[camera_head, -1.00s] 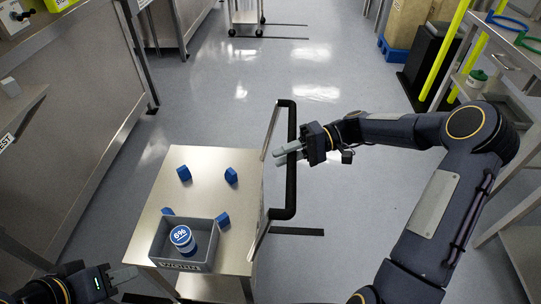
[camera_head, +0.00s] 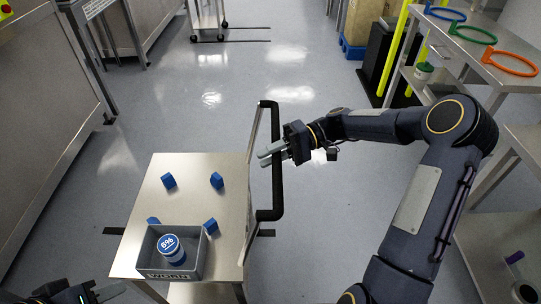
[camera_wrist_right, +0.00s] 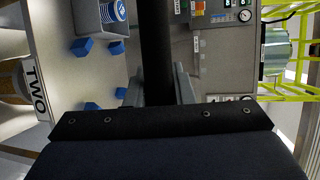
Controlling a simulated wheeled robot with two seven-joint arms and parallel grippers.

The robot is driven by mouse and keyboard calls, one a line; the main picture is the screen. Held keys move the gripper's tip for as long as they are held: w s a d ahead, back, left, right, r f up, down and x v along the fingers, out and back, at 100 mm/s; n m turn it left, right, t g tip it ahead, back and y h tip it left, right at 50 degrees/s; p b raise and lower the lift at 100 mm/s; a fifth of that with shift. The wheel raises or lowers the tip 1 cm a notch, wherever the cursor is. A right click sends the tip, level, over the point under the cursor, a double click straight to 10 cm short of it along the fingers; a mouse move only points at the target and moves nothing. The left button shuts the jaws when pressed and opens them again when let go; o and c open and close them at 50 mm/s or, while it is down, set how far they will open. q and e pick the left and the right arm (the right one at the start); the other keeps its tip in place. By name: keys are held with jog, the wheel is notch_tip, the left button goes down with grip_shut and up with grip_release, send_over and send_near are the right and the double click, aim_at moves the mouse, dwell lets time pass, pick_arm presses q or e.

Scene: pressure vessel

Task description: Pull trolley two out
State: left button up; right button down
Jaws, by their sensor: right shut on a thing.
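Trolley two (camera_head: 215,168) is a steel-topped cart at the lower middle of the head view. Its black push handle (camera_head: 276,165) stands along its right side. The sign reading TWO (camera_wrist_right: 33,88) shows at the left of the right wrist view. My right gripper (camera_head: 275,155) is shut on the handle, whose black bar also runs between the fingers in the right wrist view (camera_wrist_right: 156,50). My left gripper (camera_head: 105,292) is at the bottom left edge, partly cut off, and its jaw state is unclear.
On the trolley stand a grey bin (camera_head: 198,255) with a blue-and-white tub (camera_head: 171,248) and several blue blocks (camera_head: 217,180). A bench with coloured rings (camera_head: 505,62) and a black bin (camera_head: 384,65) stand at right. Another cart (camera_head: 207,20) is far back. The middle floor is clear.

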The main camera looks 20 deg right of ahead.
jog(key=shift+s+d+f, duration=0.1)
jog(key=shift+d, duration=0.15)
jog(key=c, duration=1.3)
grip_release()
jog(key=shift+o, duration=0.2)
jog(key=d+r, duration=0.1)
jog(key=d, duration=0.6)
jog(key=shift+w+d+r, duration=0.2)
jog(key=shift+w+d, duration=0.15)
